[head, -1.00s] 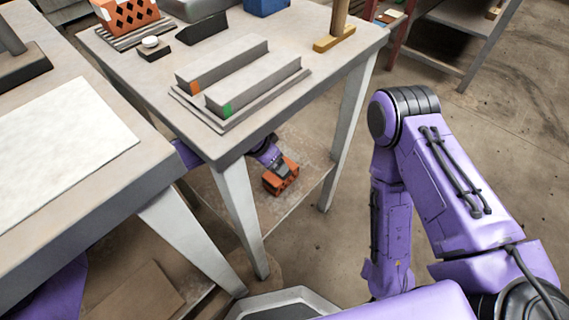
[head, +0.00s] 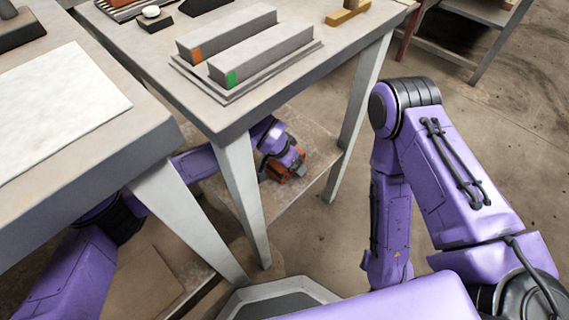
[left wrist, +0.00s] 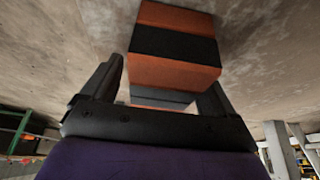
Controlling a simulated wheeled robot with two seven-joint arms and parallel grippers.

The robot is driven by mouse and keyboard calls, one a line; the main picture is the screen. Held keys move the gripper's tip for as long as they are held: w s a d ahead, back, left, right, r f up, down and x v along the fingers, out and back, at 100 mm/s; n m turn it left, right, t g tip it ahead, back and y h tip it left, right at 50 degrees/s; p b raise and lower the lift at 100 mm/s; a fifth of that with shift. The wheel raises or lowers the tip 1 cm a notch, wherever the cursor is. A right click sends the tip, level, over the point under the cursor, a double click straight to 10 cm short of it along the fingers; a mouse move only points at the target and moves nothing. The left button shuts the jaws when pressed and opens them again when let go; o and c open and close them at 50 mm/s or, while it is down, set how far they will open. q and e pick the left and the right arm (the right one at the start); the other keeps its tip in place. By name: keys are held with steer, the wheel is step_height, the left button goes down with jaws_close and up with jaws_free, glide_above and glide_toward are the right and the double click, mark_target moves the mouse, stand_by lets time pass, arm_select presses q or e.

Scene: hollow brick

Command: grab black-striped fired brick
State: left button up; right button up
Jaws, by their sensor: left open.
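The orange fired brick with a black stripe shows large in the left wrist view (left wrist: 178,70). In the head view it is a small orange patch (head: 276,173) on the lower shelf under the table, mostly hidden by my left gripper (head: 291,170). My left gripper also shows in the left wrist view (left wrist: 168,75). Its dark fingers are apart, one on each side of the near part of the brick. I cannot tell whether either finger touches it. My right arm is at the right, but its gripper is out of view.
The table (head: 215,118) stands above the shelf (head: 318,155), and its legs (head: 240,190) flank the space there. On top are two long grey bars (head: 262,55) on a plate. Another table (head: 150,140) with a white sheet (head: 60,105) is at the left.

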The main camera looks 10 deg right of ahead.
arm_select(q)
steer(key=shift+f, duration=0.3)
stand_by(0.4)
steer(key=c, duration=1.3)
